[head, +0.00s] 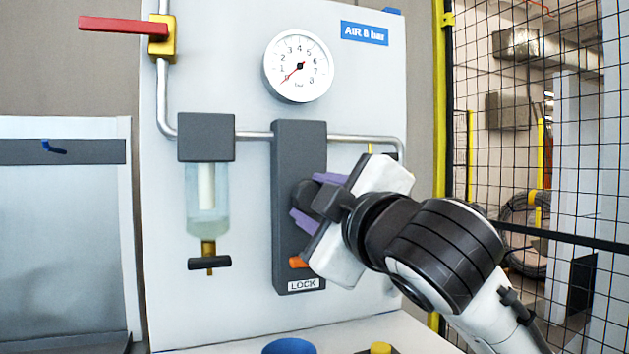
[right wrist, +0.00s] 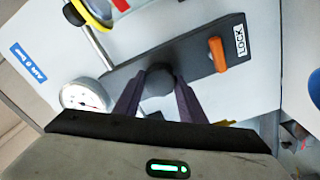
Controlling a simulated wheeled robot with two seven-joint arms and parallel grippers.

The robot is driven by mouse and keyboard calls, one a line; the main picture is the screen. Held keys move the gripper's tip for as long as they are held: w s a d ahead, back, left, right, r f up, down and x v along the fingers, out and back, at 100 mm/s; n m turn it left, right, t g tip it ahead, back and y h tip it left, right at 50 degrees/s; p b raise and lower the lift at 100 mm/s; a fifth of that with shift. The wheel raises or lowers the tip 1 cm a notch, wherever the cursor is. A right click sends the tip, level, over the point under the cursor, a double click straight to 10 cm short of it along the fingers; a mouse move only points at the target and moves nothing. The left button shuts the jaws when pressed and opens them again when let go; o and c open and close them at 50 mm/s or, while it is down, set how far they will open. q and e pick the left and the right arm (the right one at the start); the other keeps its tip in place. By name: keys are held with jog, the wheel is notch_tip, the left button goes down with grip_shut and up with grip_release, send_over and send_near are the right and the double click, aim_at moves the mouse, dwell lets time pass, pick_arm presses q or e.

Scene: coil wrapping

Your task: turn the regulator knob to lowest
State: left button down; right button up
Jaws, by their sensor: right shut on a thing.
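The dark regulator knob (head: 302,194) sticks out from the grey regulator block (head: 287,150) on the white panel. My right gripper (head: 310,200) is shut on it, with one purple finger on either side. The right wrist view also shows the knob (right wrist: 159,79) between the fingertips. The orange lock lever (head: 298,262) sits low on the block, just above the LOCK label (head: 303,284). The round pressure gauge (head: 298,66) is above the block, and its needle points to about 0. My left gripper is not in view.
A valve with a red handle (head: 120,26) lying across the pipe is at the upper left. A clear filter bowl (head: 207,200) hangs left of the block. A blue round thing (head: 289,346) is at the bottom edge. A mesh fence (head: 530,130) stands at the right.

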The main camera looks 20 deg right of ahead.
jog(key=shift+f+n+p, duration=0.1)
jog(key=shift+n+p, duration=1.9)
jog(key=shift+n, duration=0.4)
jog(key=o, duration=1)
jog(key=shift+o, duration=0.3)
